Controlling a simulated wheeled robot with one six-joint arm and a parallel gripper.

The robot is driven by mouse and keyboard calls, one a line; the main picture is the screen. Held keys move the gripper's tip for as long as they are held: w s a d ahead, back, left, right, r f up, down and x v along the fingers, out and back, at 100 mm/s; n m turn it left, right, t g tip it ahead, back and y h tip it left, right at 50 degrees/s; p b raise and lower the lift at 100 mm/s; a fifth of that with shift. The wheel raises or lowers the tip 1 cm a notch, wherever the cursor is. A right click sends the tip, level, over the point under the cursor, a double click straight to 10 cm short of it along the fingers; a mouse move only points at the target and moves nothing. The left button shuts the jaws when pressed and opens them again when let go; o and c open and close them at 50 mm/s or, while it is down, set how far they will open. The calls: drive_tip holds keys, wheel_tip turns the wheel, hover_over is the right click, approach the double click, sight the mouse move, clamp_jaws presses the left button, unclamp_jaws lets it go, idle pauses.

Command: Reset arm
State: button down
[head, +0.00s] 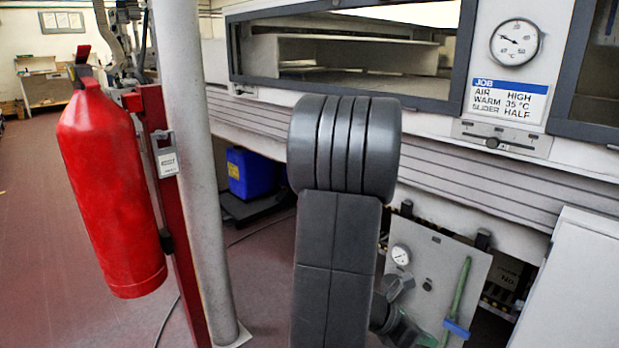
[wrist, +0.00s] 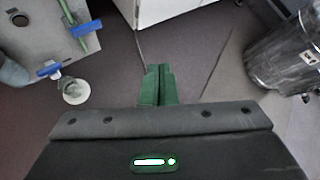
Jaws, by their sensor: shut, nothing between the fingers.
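My arm (head: 338,240) stands folded in the middle of the head view, its thick grey joint in front of the tunnel's lower edge. My gripper (wrist: 157,72) shows in the wrist view as two green fingers side by side, shut with nothing between them. It hangs over bare floor, apart from everything around it. In the head view I cannot make out the fingers for certain. A grey panel (head: 445,268) with a small gauge (head: 401,255) and a green lever with a blue grip (head: 456,329) stands right of my arm. The panel also shows in the wrist view (wrist: 38,38), left of the fingers.
The tunnel's front (head: 480,190) carries a dial (head: 515,42), a job card (head: 507,97) and a slider (head: 492,143). A red extinguisher (head: 110,190) and a pale post (head: 195,150) stand left. A metal drum (wrist: 280,62) stands right in the wrist view; a white cabinet (wrist: 165,8) is ahead.

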drive_tip(key=shift+a+r, duration=0.2)
drive_tip(key=shift+r, duration=0.25)
